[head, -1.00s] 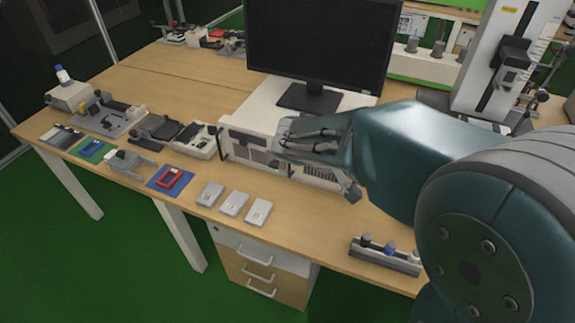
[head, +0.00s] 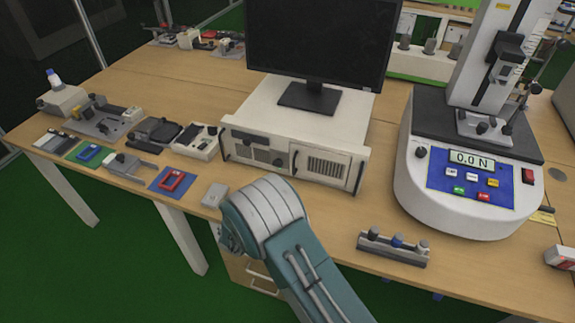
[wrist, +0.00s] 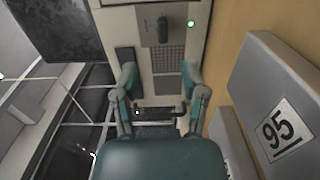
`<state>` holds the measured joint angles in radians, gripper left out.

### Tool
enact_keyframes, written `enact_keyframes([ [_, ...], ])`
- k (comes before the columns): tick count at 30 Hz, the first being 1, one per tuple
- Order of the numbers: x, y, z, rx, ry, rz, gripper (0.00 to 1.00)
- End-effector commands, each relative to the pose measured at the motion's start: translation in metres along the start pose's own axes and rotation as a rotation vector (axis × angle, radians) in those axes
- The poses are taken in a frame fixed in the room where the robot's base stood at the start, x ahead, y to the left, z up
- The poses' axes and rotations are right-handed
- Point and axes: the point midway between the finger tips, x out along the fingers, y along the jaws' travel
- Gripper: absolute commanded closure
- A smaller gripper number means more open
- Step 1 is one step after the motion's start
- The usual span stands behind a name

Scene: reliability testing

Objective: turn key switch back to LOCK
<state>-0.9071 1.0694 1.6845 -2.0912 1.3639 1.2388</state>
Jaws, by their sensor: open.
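The white rack unit (head: 330,135) stands on the table under the monitor. Its front panel fills the upper middle of the wrist view (wrist: 182,88). A dark, elongated key-like knob (wrist: 162,31), which looks like the key switch, stands out from the panel beside a lit green lamp (wrist: 190,23). The knob's long side runs up and down in the wrist picture. I cannot read any LOCK marking. My gripper (wrist: 161,78) is open and empty, its fingers spread and pointing toward the panel, apart from the knob. In the head view my arm hides the gripper.
Grey blocks, one labelled 95 (wrist: 285,130), lie close right of my gripper in the wrist view; one block (head: 214,195) shows beside my arm. A test stand (head: 470,185) reading 0.0 N stands at right. A small rack (head: 393,250) sits at the table's front edge.

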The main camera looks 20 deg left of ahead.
Motion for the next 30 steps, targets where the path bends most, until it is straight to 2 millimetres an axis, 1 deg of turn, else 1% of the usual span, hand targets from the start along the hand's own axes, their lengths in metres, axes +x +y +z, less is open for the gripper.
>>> enact_keyframes([
  [1, -0.003, -0.005, -0.005, -0.001, 0.020, 0.004, 0.44],
  [3, -0.003, -0.007, -0.007, 0.002, 0.031, 0.007, 0.44],
  [5, 0.001, -0.007, -0.007, 0.003, 0.032, 0.008, 0.44],
  [7, 0.009, -0.007, -0.006, 0.003, 0.030, 0.008, 0.44],
  [18, 0.075, -0.007, -0.010, 0.000, 0.028, 0.008, 0.44],
  [21, 0.090, -0.007, -0.010, 0.000, 0.027, 0.007, 0.44],
  [25, 0.100, -0.006, -0.011, 0.000, 0.029, 0.006, 0.44],
  [30, 0.104, -0.006, -0.010, 0.000, 0.030, 0.007, 0.44],
])
